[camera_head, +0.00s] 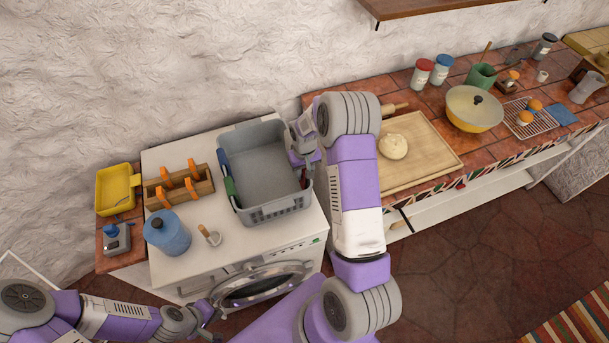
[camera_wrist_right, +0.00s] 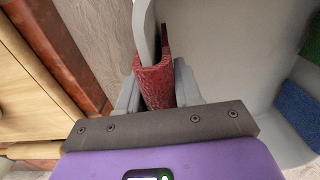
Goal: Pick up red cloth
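The red cloth (camera_wrist_right: 156,84) hangs folded over the rim of a grey basket in the right wrist view. In the head view a small dark red part of it (camera_head: 304,178) shows at the basket's right wall. My right gripper (camera_wrist_right: 156,78) has one finger on each side of the cloth, very close to it. I cannot tell whether the fingers press on it. In the head view the right gripper (camera_head: 305,152) is at the basket's right rim, partly hidden by my arm. My left gripper (camera_head: 212,322) is low, in front of the washing machine, away from the cloth; its fingers are unclear.
The grey basket (camera_head: 267,212) stands on the white washing machine (camera_head: 285,238). Blue (camera_head: 224,163) and green (camera_head: 231,187) cloths hang on its left wall. A wooden board (camera_head: 440,155) with dough lies right of my arm.

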